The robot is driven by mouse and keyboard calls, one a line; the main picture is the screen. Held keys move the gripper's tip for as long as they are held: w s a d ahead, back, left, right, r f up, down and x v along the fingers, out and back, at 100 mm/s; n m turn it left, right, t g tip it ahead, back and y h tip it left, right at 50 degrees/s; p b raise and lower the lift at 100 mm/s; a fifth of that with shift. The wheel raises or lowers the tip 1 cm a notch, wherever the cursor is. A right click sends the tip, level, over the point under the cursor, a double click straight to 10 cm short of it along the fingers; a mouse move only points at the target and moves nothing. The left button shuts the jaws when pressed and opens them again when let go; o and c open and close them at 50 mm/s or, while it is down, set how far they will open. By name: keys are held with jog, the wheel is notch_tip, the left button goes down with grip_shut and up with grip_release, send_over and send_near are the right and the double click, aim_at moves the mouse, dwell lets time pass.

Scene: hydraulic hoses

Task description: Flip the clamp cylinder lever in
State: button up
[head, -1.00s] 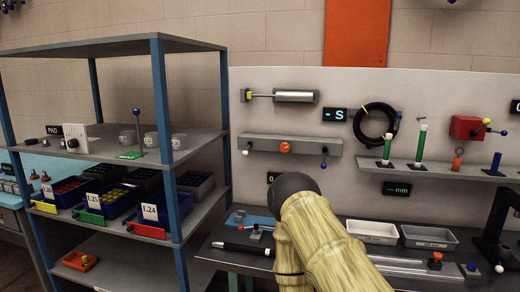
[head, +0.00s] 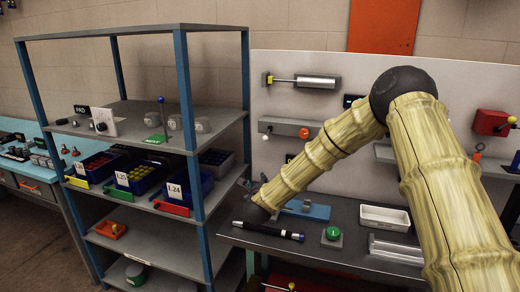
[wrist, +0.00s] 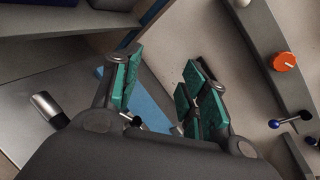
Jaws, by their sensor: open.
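My gripper (wrist: 165,90) is open and empty in the wrist view, its two teal-padded fingers apart. In the head view it is a small dark shape (head: 250,188) near the left end of the bench, beside the shelf. A blue-balled lever (wrist: 275,123) is to the right of my fingers. I cannot tell which part is the clamp cylinder lever.
A blue plate (head: 312,211) lies on the bench (head: 345,240), with a black pen-like tool (head: 268,231) and a green button (head: 332,233) in front. The shelf (head: 225,116) with bins stands close to the left. A white tray (head: 385,217) is to the right.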

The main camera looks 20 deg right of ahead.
aim_at(265, 139)
jog(key=w+d+r+m+t+h, duration=0.1)
jog(key=w+d+r+m, duration=0.15)
jog(key=r, duration=0.35)
jog(key=w+d+r+m+t+h, duration=0.1)
jog(key=w+r+m+h, duration=0.15)
jog(key=r, duration=0.35)
jog(key=shift+y, duration=0.45)
jog(key=p+x, duration=0.4)
jog(key=x, duration=0.5)
jog(key=shift+a+r, duration=0.1)
jog(key=shift+x, duration=1)
grip_shut()
